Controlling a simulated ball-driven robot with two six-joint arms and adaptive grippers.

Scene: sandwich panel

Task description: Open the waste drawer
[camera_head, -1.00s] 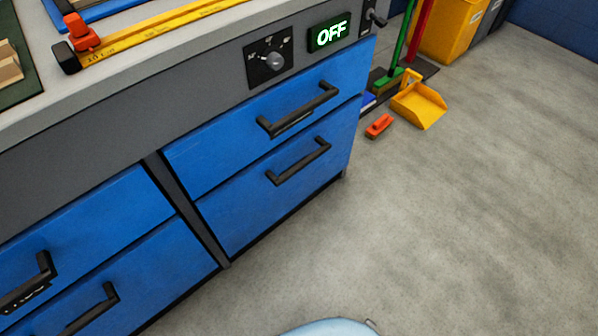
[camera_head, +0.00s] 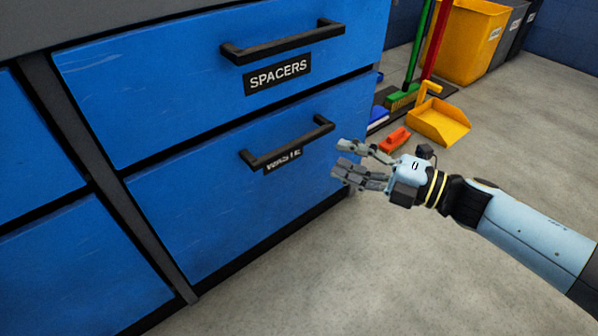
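The waste drawer (camera_head: 200,205) is the blue lower drawer in the head view, and it is shut flush with the cabinet. Its black bar handle (camera_head: 290,145) partly covers the label that reads WASTE. My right gripper (camera_head: 338,160) is just right of the handle, apart from it in the picture. Its fingers are spread, point left, and hold nothing. My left gripper is not in view.
The shut SPACERS drawer (camera_head: 150,90) with its own black handle (camera_head: 285,42) is directly above. An orange brush (camera_head: 395,139), a yellow dustpan (camera_head: 440,122) and a yellow bin (camera_head: 465,45) stand beyond the cabinet. Floor at the right is clear.

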